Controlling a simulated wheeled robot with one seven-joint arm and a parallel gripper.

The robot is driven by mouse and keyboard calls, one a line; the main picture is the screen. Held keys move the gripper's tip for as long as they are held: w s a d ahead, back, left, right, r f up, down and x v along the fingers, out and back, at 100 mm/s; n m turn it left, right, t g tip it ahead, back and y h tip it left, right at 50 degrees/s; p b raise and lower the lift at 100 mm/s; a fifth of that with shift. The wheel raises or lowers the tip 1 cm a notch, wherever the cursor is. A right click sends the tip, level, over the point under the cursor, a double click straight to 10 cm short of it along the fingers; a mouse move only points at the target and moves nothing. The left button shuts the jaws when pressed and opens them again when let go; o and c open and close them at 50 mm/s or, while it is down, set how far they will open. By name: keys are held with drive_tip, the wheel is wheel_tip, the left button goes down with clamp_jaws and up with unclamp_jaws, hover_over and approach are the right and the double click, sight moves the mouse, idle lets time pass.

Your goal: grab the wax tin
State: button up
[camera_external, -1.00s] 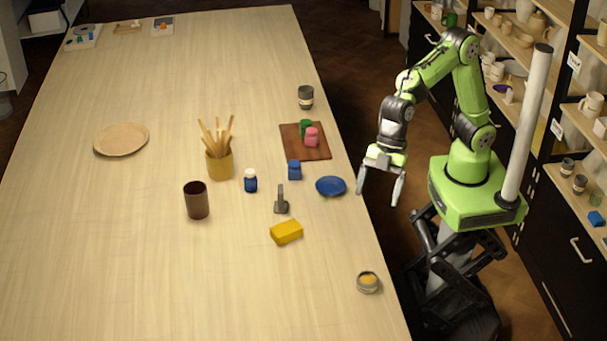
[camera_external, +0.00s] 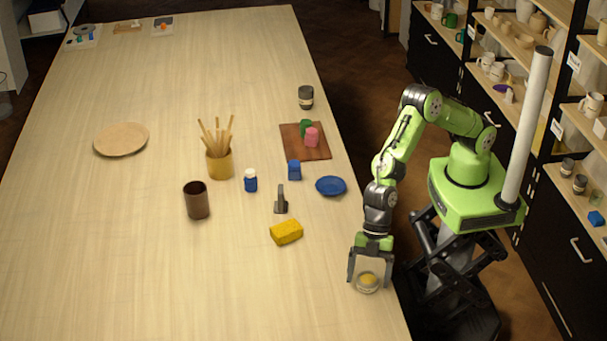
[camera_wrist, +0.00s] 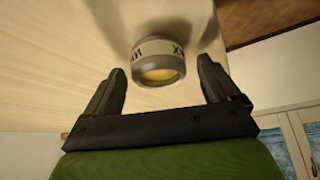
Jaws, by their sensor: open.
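The wax tin (camera_external: 367,283) is a small round grey tin with a pale lettered band and yellow wax inside, near the right edge of the table. My gripper (camera_external: 369,284) is open and points down at the tin, with a finger on each side of it in the external view. In the wrist view the tin (camera_wrist: 158,62) lies between and slightly beyond the fingertips of my gripper (camera_wrist: 160,75), with gaps on both sides. I cannot tell the exact height of the fingertips.
A yellow sponge (camera_external: 286,232) lies up and left of the tin on the table (camera_external: 120,270). A blue dish (camera_external: 331,186), a grey stamp-like tool (camera_external: 281,200) and a dark brown cup (camera_external: 196,200) stand farther off. The table around the tin is clear.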

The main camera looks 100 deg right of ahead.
drive_tip(key=shift+w+a+f, duration=0.15)
drive_tip(key=shift+a+f, duration=0.15)
drive_tip(key=shift+f, duration=0.2)
drive_tip(key=shift+d+r, duration=0.1)
drive_tip(key=shift+c, duration=0.8)
drive_tip(key=c, duration=1.1)
